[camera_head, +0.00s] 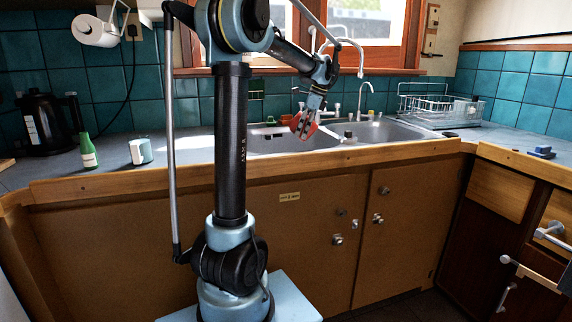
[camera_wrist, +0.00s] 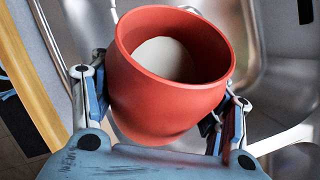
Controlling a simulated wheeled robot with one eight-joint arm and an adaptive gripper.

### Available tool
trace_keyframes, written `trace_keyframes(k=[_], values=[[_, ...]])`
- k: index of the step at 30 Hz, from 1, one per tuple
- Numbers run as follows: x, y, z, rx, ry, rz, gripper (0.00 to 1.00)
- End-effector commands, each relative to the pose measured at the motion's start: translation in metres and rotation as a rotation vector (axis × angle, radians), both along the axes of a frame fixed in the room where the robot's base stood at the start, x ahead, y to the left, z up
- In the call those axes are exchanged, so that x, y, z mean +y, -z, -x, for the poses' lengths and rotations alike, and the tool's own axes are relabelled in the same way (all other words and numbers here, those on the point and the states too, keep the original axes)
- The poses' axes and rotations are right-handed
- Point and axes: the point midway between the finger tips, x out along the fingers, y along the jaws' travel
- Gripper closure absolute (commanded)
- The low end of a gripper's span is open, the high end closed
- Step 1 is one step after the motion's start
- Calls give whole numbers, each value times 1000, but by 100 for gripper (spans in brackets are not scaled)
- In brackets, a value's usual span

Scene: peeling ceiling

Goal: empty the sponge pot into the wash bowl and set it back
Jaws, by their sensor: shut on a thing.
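The red pot (camera_wrist: 160,105) is held between both fingers of my gripper (camera_wrist: 165,115) in the wrist view. Its round mouth faces the wrist camera, and a pale, flat round area shows inside; I cannot tell if it is the bottom or contents. In the head view the pot (camera_head: 301,126) is small and tilted, above the left part of the steel sink (camera_head: 318,142), with my gripper coming down on it from above. No separate wash bowl can be made out in either view.
A tap (camera_head: 364,98) and a wire dish rack (camera_head: 436,108) are behind and right of the sink. A small blue item (camera_head: 541,151) lies on the right counter.

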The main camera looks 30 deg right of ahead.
Motion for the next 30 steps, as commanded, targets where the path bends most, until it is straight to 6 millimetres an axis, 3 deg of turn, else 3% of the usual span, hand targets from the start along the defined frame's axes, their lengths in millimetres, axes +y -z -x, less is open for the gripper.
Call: trace_keyframes(k=[30], values=[[1,6,0,258,-3,270,89]])
